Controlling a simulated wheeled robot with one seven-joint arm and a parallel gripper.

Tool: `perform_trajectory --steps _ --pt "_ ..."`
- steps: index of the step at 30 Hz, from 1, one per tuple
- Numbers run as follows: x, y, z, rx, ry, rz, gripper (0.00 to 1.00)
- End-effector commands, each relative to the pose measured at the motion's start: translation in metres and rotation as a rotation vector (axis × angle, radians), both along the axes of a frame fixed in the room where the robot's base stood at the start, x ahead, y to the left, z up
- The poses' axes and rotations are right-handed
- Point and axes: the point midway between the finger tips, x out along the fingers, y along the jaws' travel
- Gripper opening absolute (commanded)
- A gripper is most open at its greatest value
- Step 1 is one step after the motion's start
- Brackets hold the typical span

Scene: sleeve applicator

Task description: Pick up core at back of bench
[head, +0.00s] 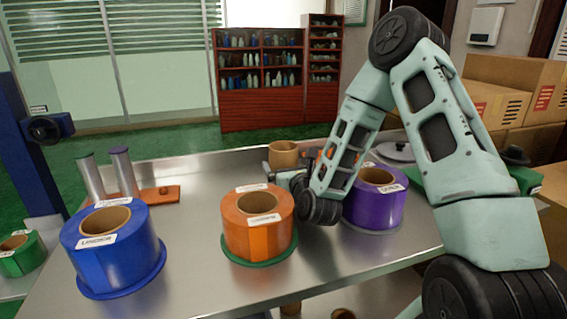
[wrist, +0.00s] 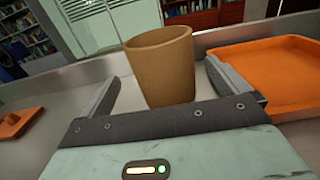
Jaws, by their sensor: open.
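A plain brown cardboard core (head: 284,155) stands upright at the back of the metal bench (head: 200,180). In the wrist view the core (wrist: 162,68) stands between and just beyond the two fingers of my gripper (wrist: 160,88). The gripper is open and nothing is held in it. A gap shows between the core and each finger. In the head view my gripper (head: 290,180) is low behind the orange roll, and its fingertips are mostly hidden.
Orange roll (head: 258,228), blue roll (head: 112,245) and purple roll (head: 374,205) stand along the front. An orange tray (wrist: 270,75) lies right of the core. Two metal posts (head: 122,172) on an orange base stand left. Bare bench lies between posts and core.

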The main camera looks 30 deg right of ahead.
Motion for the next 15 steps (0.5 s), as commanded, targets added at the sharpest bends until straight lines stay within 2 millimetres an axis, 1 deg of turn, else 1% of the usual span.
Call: perform_trajectory --steps 9,12,15 --pt "0.039 -0.015 -0.001 -0.001 -0.003 0.000 1.00" --pt "0.046 -0.017 -0.001 0.000 -0.001 0.000 1.00" --pt "0.048 -0.018 -0.001 0.000 -0.001 0.000 1.00"
